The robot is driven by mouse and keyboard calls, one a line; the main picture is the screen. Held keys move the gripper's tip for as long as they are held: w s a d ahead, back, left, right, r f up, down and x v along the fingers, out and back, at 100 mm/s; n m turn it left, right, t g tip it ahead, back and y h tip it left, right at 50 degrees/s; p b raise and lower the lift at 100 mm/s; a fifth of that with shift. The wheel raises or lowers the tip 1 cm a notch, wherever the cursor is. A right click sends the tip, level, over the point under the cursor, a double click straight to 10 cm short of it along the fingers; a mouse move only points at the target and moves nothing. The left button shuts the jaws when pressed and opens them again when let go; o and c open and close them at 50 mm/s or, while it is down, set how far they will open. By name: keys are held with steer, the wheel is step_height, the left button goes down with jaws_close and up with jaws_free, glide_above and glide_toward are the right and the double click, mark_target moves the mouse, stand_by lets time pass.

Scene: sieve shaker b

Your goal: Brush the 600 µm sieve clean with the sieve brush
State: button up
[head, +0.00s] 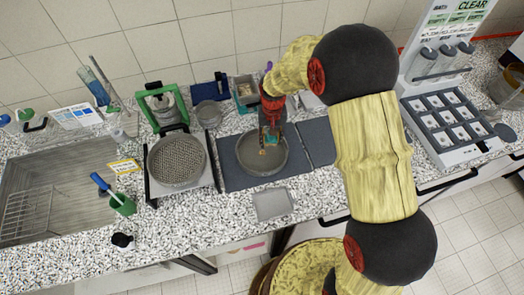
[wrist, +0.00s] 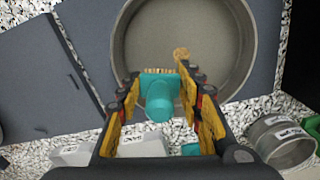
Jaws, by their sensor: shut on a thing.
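The sieve brush (wrist: 160,95) is teal with a row of tan bristles. My gripper (wrist: 160,100) is shut on it, one finger at each side. A round grey sieve with a fine mesh (wrist: 175,20) lies on a dark mat; its bowl also shows in the head view (head: 250,170). The bristles are over the near part of the sieve, inside the rim. I cannot tell whether they touch the mesh. A small tan patch (wrist: 181,54) shows by the bristles. In the head view my gripper (head: 270,135) points down into the sieve. The sieve's label is not readable.
A sieve with coarse contents (head: 177,160) sits on a stand to the left, near a green frame (head: 162,90). A flat grey tray (head: 273,204) lies at the front. A compartment rack (head: 455,118) stands right.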

steer(key=shift+r+p, duration=1.6)
steer(key=shift+r, duration=1.25)
